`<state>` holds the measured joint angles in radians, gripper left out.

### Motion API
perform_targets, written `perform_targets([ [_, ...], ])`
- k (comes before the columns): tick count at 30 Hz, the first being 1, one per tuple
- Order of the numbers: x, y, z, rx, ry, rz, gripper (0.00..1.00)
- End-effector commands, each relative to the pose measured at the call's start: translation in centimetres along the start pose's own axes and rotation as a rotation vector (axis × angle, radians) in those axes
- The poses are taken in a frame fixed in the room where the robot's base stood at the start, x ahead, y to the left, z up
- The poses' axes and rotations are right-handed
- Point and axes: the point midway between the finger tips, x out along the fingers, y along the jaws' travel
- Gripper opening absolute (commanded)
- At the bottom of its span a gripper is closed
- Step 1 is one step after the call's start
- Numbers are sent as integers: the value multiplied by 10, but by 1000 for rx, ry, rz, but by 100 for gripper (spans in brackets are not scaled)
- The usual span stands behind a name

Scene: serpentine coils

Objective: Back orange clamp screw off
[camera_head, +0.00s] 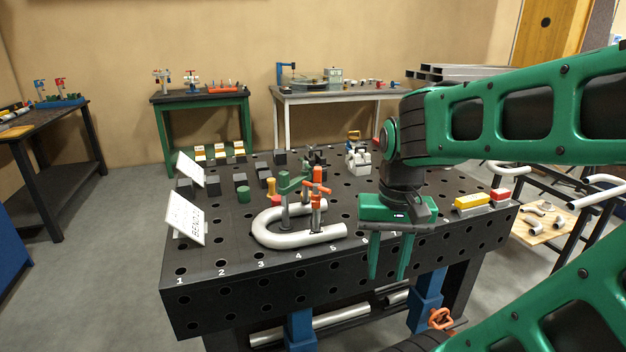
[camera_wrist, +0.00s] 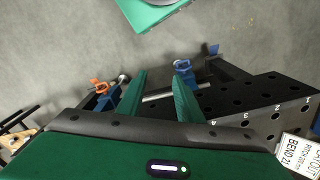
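An orange clamp (camera_head: 316,190) stands upright on the perforated table, its foot at the U-bent grey pipe (camera_head: 275,238). Its screw is too small to make out clearly. A green clamp (camera_head: 285,196) stands just left of it on the same pipe. My gripper (camera_head: 388,275) hangs to the right of the pipe, at the table's front edge, fingers pointing down. Its two green fingers are apart with nothing between them. They also show apart in the wrist view (camera_wrist: 160,76), over the floor and the table's side.
The black table (camera_head: 235,290) holds several dark blocks and white sign cards (camera_head: 185,218) at left. Yellow and red blocks (camera_head: 473,202) sit at right. An orange handle (camera_head: 440,319) shows low by a blue leg. A pipe cart (camera_head: 545,226) stands at right.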

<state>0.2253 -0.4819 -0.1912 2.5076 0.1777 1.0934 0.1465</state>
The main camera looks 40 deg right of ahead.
Motion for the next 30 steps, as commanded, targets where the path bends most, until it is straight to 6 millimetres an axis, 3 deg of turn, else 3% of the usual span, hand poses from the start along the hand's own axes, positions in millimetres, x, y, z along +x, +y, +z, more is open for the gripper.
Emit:
perform_targets([
  [9, -74, -47, -87, 625, 15, 13, 33],
  [18, -134, -103, -162, 1241, 21, 6, 33],
  [24, -162, -134, -200, 1595, 13, 2, 33],
  [30, -177, -151, -219, 1799, 7, -2, 33],
])
